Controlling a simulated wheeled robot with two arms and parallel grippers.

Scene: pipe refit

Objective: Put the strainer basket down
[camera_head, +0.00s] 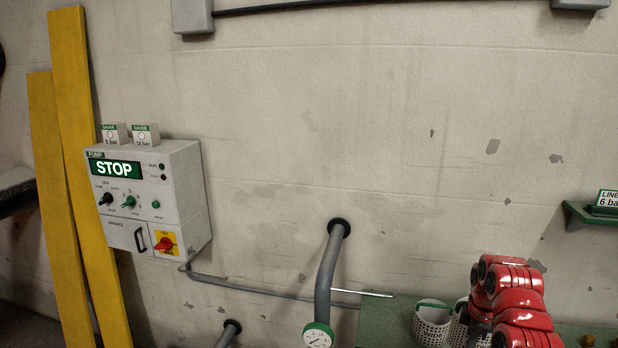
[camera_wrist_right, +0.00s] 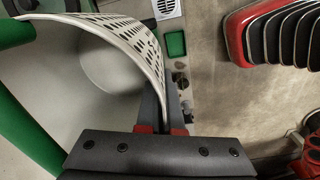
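The strainer basket (camera_wrist_right: 128,32) is a white perforated cup with a green band or handle (camera_wrist_right: 30,150) at the left of the right wrist view. Its curved wall runs down between the dark fingers of my right gripper (camera_wrist_right: 167,112), which look shut on it. In the head view, two white perforated baskets show at the bottom: one (camera_head: 431,326) with a green handle, and one (camera_head: 460,328) beside it, partly hidden by my red right arm. I cannot tell the height of the held basket above the surface. My left gripper is not in view.
A green bench surface (camera_head: 388,322) lies left of the baskets. A grey pipe with a gauge (camera_head: 317,336) rises to its left. The pump control box (camera_head: 150,195) reads STOP. A small green shelf (camera_head: 580,216) with a line sign is at the right.

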